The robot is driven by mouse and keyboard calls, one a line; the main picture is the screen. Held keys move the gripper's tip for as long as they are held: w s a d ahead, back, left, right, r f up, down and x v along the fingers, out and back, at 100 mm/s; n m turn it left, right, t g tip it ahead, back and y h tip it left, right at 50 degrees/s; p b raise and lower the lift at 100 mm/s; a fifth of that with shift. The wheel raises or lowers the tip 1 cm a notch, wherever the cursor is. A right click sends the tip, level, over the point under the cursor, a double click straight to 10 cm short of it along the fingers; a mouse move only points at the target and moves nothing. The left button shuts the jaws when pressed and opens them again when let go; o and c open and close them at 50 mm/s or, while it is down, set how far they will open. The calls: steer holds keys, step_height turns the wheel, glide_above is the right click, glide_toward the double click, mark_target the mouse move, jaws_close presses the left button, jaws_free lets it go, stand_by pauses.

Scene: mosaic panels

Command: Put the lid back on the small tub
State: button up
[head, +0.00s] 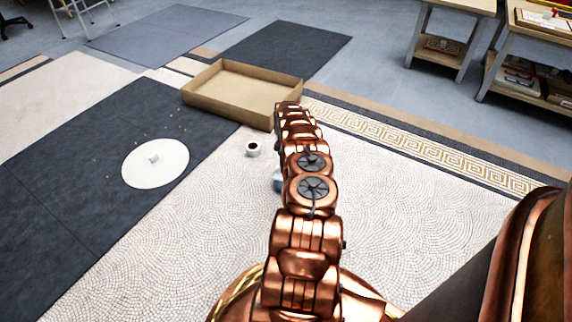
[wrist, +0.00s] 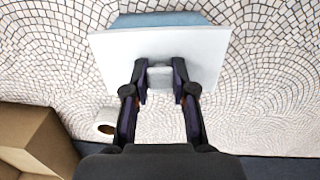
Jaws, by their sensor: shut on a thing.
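In the wrist view my gripper (wrist: 160,77) is shut on the small grey knob of a white rectangular lid (wrist: 115,62). Part of a blue tub (wrist: 160,19) shows beyond the lid's far edge. The lid hides the rest of it, and I cannot tell whether the two touch. In the head view a bit of blue (head: 277,181), probably the tub, peeks out left of my arm on the pale mosaic floor. My arm hides my gripper and the held lid there.
A white round disc (head: 170,168) with a small knob lies on the dark mat at left. A tape roll (head: 252,149) stands on the mosaic near an open cardboard box (head: 228,104). Wooden tables (head: 446,48) stand at the back right. Mosaic right of my arm is clear.

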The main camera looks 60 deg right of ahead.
steer(key=o, duration=1.5)
steer(key=shift+r, duration=0.1)
steer(key=shift+r+p, duration=1.9)
steer(key=shift+r, duration=1.5)
jaws_close()
steer(key=shift+f+b, duration=0.45)
steer(key=shift+f, duration=2.5)
